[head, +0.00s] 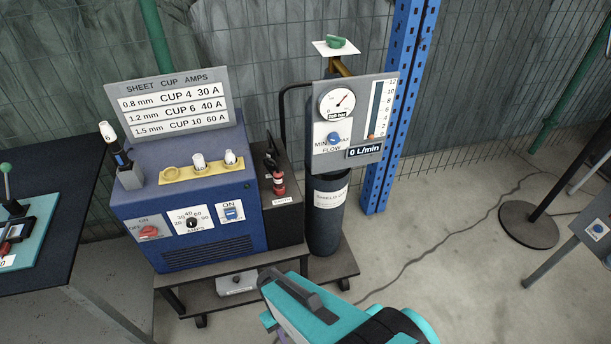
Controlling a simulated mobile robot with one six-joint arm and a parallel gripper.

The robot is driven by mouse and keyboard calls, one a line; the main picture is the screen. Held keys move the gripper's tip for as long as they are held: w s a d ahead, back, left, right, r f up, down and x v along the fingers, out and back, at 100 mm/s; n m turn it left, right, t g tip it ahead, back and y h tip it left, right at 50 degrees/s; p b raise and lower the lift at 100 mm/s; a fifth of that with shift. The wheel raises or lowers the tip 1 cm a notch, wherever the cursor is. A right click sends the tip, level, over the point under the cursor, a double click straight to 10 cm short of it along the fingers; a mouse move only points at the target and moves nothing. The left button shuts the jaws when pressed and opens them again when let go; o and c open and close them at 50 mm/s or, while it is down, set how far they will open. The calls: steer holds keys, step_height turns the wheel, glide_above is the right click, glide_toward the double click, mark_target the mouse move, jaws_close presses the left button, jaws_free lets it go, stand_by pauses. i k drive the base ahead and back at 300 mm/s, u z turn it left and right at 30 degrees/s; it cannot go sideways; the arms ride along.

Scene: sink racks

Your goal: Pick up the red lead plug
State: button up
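The red lead plug (279,184) appears as a small red piece with a pale band, upright on top of the black box at the right side of the blue welding machine (190,215). A black clamp-like part (270,158) rises just behind and above it. A small white label lies in front of it. My teal arm end with my gripper (268,310) is at the bottom middle, lower in the picture than the plug and apart from it. The fingertips are not clear, so I cannot tell whether they are open.
A grey gas cylinder (326,215) with a gauge panel (354,122) stands right of the plug. The machine and cylinder stand on a dark cart (335,268). A torch (118,150) and white cups on a yellow holder (180,172) are on the left.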

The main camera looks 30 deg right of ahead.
mark_target(277, 174)
steer(key=z, duration=0.55)
steer(key=k, duration=0.95)
steer(key=u, duration=0.05)
steer(key=i, duration=0.85)
steer(key=z, duration=0.05)
